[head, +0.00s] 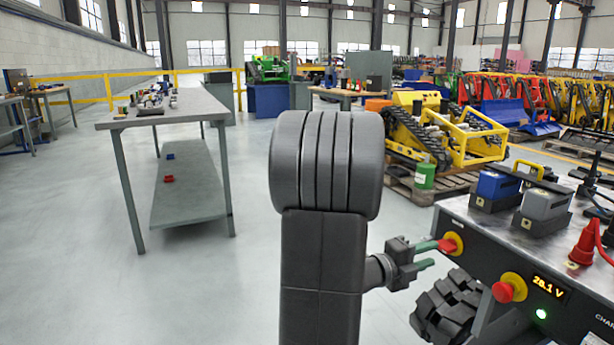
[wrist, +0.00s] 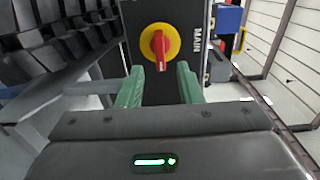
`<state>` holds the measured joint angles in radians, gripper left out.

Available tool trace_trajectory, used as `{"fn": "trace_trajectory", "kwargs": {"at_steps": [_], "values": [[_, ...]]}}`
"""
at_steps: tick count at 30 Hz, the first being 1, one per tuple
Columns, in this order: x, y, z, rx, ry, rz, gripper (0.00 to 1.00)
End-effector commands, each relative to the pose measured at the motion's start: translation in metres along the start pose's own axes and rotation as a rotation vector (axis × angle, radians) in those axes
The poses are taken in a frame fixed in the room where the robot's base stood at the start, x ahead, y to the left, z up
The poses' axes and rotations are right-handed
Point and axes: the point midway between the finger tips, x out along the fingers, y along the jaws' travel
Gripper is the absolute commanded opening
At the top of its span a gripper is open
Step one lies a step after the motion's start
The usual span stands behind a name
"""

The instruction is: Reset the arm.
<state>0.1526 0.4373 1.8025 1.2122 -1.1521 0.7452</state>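My gripper (head: 428,256) is in front of the left end of a dark bench or panel at the right of the head view. Its two green fingers are apart, with nothing between them in the wrist view (wrist: 159,88). Just beyond the fingertips is a red rotary switch (wrist: 160,47) on a yellow disc, marked MAIN. The red handle points down in the wrist view. In the head view the switch (head: 452,244) is close to the upper finger; I cannot tell whether they touch. My arm stands upright mid-view and hides what is behind it.
A grey workbench (head: 190,103) stands left; floor between is clear.

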Motion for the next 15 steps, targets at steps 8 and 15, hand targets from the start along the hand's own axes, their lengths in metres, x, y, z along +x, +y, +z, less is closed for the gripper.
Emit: {"fn": "trace_trajectory", "kwargs": {"at_steps": [8,15], "values": [[0.056,0.002,-0.001,0.001,0.004,-0.001,0.33],[0.059,-0.006,0.001,-0.128,-0.002,0.001,0.33]]}}
